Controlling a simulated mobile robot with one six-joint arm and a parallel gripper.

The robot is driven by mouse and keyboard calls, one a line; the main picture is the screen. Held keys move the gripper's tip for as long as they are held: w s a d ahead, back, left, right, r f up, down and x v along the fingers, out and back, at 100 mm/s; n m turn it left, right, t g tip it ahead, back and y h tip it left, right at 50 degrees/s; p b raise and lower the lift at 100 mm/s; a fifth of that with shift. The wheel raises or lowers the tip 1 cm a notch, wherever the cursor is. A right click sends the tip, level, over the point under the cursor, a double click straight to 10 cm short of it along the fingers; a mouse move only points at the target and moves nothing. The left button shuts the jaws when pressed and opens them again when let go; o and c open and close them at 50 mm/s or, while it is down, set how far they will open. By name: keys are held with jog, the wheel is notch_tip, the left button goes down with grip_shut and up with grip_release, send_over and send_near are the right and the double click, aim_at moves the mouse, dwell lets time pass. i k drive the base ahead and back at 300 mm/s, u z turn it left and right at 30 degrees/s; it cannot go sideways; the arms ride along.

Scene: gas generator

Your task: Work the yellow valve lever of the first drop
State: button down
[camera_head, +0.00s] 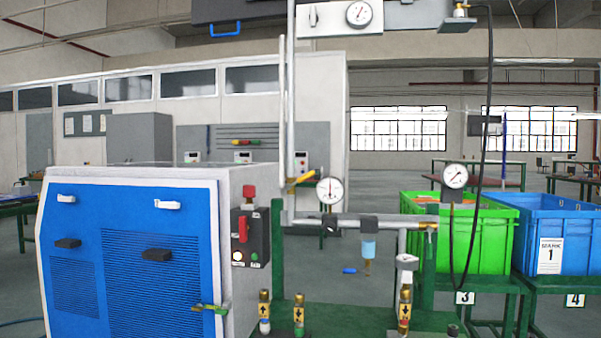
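A yellow valve lever (301,179) sits on the vertical grey pipe (284,120), left of a round gauge (330,190). A small yellow part (428,225) shows at the right end of the horizontal pipe (345,219). A yellow-green lever (209,308) is at the lower right corner of the blue generator cabinet (130,260). I cannot tell which of these is on the first drop. My gripper is not recognizable in this view.
A control box (250,238) with a red switch is on the cabinet's side. Brass fittings with yellow labels (405,305) stand low on the green frame (321,320). A black hose (484,130) hangs at right. Green (490,245) and blue (570,260) bins stand on tables.

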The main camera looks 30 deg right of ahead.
aim_at(301, 179)
jog(key=z, duration=0.05)
jog(key=k, duration=0.65)
jog(key=u, duration=0.65)
jog(key=i, duration=0.9)
jog(key=u, duration=0.4)
jog(key=i, duration=0.65)
